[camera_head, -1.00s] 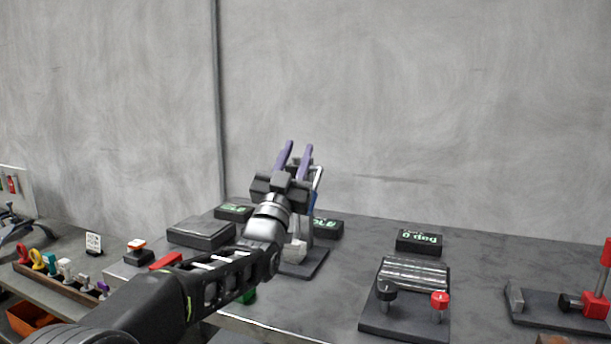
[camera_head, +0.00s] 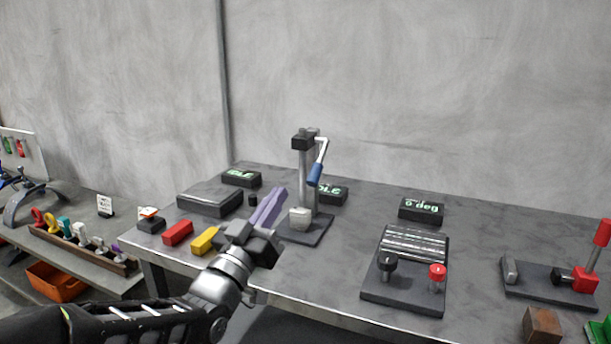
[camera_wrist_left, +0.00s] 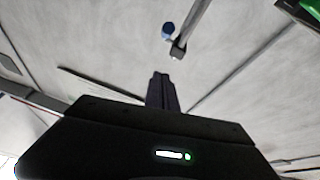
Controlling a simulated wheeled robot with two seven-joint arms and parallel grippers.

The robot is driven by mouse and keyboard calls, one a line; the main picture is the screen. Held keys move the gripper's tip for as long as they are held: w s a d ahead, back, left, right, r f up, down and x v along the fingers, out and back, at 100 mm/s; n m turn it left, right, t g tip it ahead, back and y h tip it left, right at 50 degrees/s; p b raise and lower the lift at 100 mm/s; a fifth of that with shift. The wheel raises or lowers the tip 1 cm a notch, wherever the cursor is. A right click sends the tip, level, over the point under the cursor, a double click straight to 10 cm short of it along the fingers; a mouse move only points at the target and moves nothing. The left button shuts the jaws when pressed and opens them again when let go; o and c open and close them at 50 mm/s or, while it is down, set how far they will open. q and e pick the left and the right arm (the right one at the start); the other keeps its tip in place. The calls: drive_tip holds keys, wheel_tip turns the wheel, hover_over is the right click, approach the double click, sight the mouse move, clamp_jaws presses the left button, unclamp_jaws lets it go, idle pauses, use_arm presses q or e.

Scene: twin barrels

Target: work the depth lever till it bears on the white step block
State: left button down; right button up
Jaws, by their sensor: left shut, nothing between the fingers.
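The depth lever is a grey crank with a blue grip (camera_head: 315,175), hanging at the right of an upright post (camera_head: 303,185) on a dark base plate. The white step block (camera_head: 299,217) sits on that plate at the foot of the post; the lever's grip is well above it. My left gripper (camera_head: 279,191), with purple fingers, is shut and empty, left of the post and apart from the lever. In the left wrist view its fingers (camera_wrist_left: 161,90) are together, and the blue grip (camera_wrist_left: 168,29) shows beyond them. My right gripper is not in view.
Red (camera_head: 177,233) and yellow (camera_head: 205,240) blocks lie near the table's left front. A flat grey box (camera_head: 210,201) and small display boxes stand behind. A roller fixture with black and red knobs (camera_head: 437,272) is to the right, a red-handled clamp (camera_head: 586,279) farther right.

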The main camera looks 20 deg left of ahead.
use_arm(q)
wheel_tip(320, 180, up, 4)
drive_tip(key=p, duration=0.2)
hover_over(307, 182)
drive_tip(key=s, duration=0.4)
drive_tip(key=shift+w+f, duration=1.45)
drive_tip(key=shift+f, duration=0.3)
drive_tip(key=f+b, duration=0.1)
drive_tip(key=b, duration=0.4)
drive_tip(key=f+t+b, duration=0.1)
drive_tip(key=b, duration=0.4)
drive_tip(key=shift+w+f+t+b, duration=0.3)
drive_tip(key=shift+w+f+b, duration=0.05)
drive_tip(key=shift+w, duration=0.05)
drive_tip(key=shift+r+b, duration=0.2)
drive_tip(key=shift+b, duration=0.15)
drive_tip(key=shift+r, duration=0.1)
